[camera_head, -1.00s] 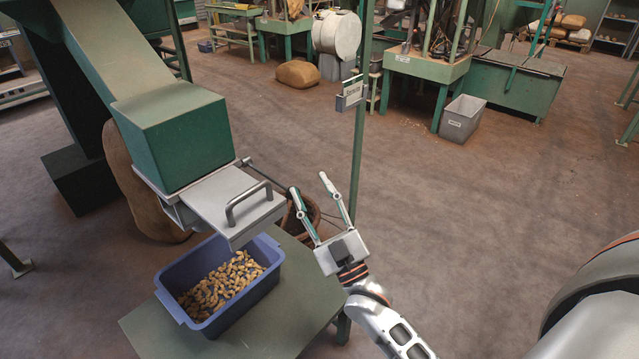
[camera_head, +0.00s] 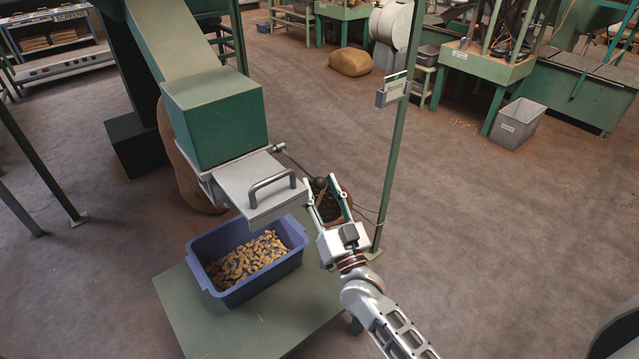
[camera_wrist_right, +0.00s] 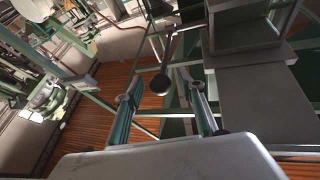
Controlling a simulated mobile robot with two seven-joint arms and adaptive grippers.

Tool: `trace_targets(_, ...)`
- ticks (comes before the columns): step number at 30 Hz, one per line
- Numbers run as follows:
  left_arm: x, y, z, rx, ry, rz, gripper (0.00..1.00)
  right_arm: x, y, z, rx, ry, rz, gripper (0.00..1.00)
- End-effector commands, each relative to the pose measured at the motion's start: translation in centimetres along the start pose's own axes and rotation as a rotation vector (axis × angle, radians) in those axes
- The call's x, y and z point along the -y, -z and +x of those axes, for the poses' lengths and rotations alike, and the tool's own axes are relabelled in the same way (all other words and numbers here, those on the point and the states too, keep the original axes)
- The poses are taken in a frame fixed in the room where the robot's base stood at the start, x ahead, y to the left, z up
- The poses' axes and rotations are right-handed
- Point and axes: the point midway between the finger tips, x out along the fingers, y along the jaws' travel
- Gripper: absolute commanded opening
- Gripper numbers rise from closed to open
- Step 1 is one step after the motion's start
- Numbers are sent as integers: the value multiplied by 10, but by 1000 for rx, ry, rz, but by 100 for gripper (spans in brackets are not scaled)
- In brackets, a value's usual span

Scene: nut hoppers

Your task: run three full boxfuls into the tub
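A blue tub (camera_head: 215,288) stands on a green table under the hopper and holds a layer of nuts. Above it is a grey metal box (camera_head: 240,178) with a bar handle (camera_head: 272,186), below the green hopper (camera_head: 215,118). A thin lever (camera_head: 298,163) with a dark round knob (camera_head: 319,183) sticks out from the box's far side; the knob also shows in the right wrist view (camera_wrist_right: 160,84). My right gripper (camera_head: 321,186) is open, its fingers on either side of the knob; contact cannot be told. My left gripper is out of view.
The green table top (camera_head: 285,325) is clear at the tub's right. Open floor lies to the right.

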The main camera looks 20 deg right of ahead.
Motion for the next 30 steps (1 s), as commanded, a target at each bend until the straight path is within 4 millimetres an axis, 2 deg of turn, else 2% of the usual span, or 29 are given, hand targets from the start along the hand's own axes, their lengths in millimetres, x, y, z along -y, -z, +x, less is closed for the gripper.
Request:
trace_targets(4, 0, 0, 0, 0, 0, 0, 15, 0, 0, 11, 1, 0, 0, 39)
trace_targets(13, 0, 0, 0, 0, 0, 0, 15, 0, 0, 13, 1, 0, -1, 39)
trace_targets(17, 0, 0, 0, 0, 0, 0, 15, 0, 0, 13, 1, 0, -1, 5)
trace_targets(18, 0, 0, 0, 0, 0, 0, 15, 0, 0, 13, 0, 0, -1, 0)
trace_targets(24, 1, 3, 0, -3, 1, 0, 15, 0, 2, 14, 1, 0, -2, 0)
trace_targets(30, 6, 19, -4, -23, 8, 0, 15, 2, 10, 18, 20, 0, -8, 0)
